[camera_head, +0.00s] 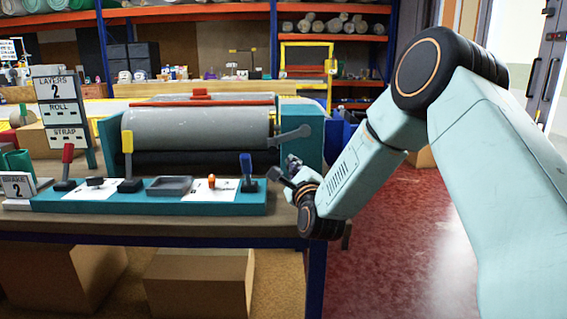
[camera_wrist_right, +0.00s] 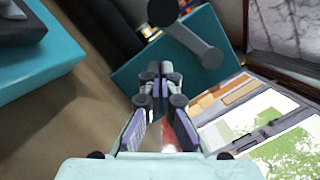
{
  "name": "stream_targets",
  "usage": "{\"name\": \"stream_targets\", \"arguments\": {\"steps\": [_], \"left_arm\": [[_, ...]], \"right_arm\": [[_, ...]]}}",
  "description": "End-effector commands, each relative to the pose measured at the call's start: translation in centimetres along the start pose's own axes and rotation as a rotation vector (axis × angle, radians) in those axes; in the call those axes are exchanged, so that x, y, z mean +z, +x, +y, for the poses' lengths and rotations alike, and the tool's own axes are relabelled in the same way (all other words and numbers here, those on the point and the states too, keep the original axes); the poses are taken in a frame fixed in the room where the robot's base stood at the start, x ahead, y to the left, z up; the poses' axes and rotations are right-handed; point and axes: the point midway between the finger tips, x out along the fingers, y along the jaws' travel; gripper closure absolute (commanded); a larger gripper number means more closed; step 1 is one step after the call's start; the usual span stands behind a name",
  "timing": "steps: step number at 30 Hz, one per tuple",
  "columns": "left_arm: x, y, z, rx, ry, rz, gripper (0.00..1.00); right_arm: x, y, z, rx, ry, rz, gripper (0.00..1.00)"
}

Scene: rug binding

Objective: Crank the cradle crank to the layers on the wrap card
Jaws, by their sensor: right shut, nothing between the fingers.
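The cradle (camera_head: 303,140) is a teal frame on the bench holding a grey roll (camera_head: 195,130). Its grey crank (camera_head: 290,137) sticks out at the right end, the arm slanting slightly. In the right wrist view the crank (camera_wrist_right: 190,38) shows ahead of the fingers. The wrap card (camera_head: 54,88) stands at the left and reads LAYERS 2, with ROLL and STRAP rows below. My right gripper (camera_head: 283,170) is shut and empty, below and apart from the crank; its fingertips (camera_wrist_right: 160,75) are together in the wrist view. My left gripper is not in view.
A teal control panel (camera_head: 150,205) with red, yellow and blue levers lies along the bench front. A BRAKE 2 card (camera_head: 17,187) stands at its left end. Cardboard boxes (camera_head: 198,283) sit under the bench. Red floor (camera_head: 400,240) is open to the right.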

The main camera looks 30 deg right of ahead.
Motion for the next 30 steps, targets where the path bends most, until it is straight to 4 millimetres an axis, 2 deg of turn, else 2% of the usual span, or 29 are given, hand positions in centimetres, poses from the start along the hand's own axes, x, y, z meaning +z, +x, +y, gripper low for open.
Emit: {"name": "stream_targets", "arguments": {"steps": [1,7,20,25,30], "left_arm": [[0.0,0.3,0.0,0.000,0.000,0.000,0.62],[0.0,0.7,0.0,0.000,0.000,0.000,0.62],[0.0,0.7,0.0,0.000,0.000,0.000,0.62],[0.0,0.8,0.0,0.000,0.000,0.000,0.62],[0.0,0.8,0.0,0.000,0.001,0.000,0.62]], "right_arm": [[1.0,0.2,0.1,0.000,-0.002,-0.007,1.00],[2.7,0.7,0.1,0.001,0.000,-0.003,1.00],[3.0,0.8,0.0,0.000,0.000,-0.001,1.00],[4.1,1.1,-0.5,-0.001,-0.001,-0.004,1.00],[4.1,1.1,-0.5,0.000,-0.002,-0.005,1.00]]}}
